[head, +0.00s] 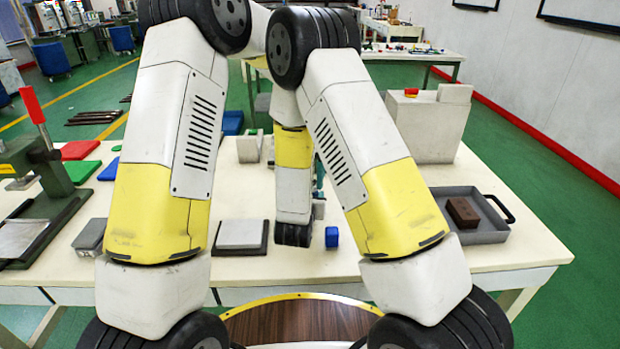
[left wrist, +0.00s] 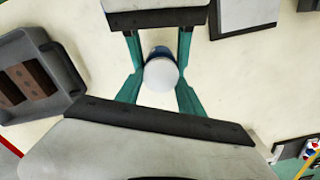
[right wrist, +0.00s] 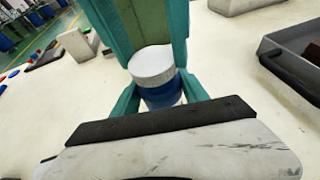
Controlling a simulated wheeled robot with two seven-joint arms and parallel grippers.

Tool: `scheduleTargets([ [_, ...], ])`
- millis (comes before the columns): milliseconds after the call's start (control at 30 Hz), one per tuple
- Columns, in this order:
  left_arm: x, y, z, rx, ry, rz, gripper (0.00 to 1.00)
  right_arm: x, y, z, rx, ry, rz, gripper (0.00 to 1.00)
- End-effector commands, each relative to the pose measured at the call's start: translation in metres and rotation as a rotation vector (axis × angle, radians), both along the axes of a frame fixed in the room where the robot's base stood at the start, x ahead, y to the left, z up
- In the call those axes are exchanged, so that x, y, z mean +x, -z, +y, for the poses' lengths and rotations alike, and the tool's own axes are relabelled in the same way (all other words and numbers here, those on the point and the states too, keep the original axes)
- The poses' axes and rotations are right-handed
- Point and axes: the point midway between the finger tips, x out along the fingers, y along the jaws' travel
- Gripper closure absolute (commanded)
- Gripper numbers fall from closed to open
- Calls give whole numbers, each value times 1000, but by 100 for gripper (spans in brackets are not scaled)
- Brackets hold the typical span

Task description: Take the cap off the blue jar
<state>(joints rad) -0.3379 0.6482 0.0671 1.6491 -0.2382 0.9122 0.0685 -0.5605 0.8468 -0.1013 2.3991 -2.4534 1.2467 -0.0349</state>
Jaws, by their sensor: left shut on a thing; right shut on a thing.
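The blue jar (right wrist: 160,95) stands upright with a round white cap (right wrist: 152,66) on top, as the right wrist view shows. My right gripper (right wrist: 161,99) is shut on the blue body of the jar, one teal finger on each side. My left gripper (left wrist: 161,78) comes from above, its teal fingers on either side of the white cap, which the left wrist view (left wrist: 161,75) shows from above. The cap still sits on the jar, with no clear gap. In the head view my arms hide most of both grippers and the jar.
A grey tray (head: 480,238) with a brown block (head: 462,212) is at the right of the table. A grey plate (head: 240,233) lies left of centre. A small blue item (head: 331,237) shows near the middle. A red-handled press (head: 45,150) stands at the left.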

Motion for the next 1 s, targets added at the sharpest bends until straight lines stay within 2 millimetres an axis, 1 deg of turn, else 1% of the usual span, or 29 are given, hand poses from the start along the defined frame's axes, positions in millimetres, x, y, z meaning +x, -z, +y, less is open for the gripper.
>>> scheduleTargets([
  [67, 4, -2, 0, -2, 0, -10, 100, -2, 1, 0, -1, -2, 3, 100],
  [100, 4, -2, 1, -2, 0, -10, 51, -2, 1, 0, -1, -2, 3, 100],
  [200, 3, -1, 1, -1, 1, -9, 33, -1, 1, 0, 0, 0, 3, 100],
  [467, 1, -1, 0, -1, 3, -4, 33, 0, 0, 0, 0, 0, 1, 100],
  [533, 1, -3, 0, -1, 3, -4, 33, 0, 0, 0, 0, 0, 0, 100],
  [800, 1, -37, 0, -1, 4, -4, 33, 0, 0, 0, 0, 0, 0, 100],
  [900, 1, -44, 0, 0, 4, -3, 33, 0, 0, 0, 0, 0, 0, 100],
  [933, 0, -45, 0, 0, 4, -2, 36, 0, 0, 0, 0, 0, -1, 100],
  [1000, 0, -46, 0, 0, 16, -1, 36, 0, 0, 0, 0, 0, -1, 100],
])
